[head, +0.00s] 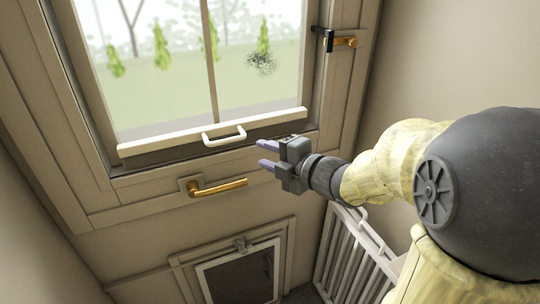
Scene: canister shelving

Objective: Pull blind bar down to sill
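The cream blind bar (170,144) crosses the window near its bottom edge, tilted up to the right in the picture. A white loop handle (224,138) is at its middle. A dark strip, seemingly the sill (262,133), shows just below the bar; I cannot tell whether they touch. My gripper (263,154) is to the right of and slightly below the handle in the picture. Its two purple-grey fingers are apart, pointing left, with nothing between them. It appears clear of the bar and handle.
A brass lever handle (218,187) sticks out below the window, left of my gripper. A black and brass latch (335,40) is on the right frame. A pet flap (240,275) is low down. A white slatted gate (352,255) stands below my arm at the right.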

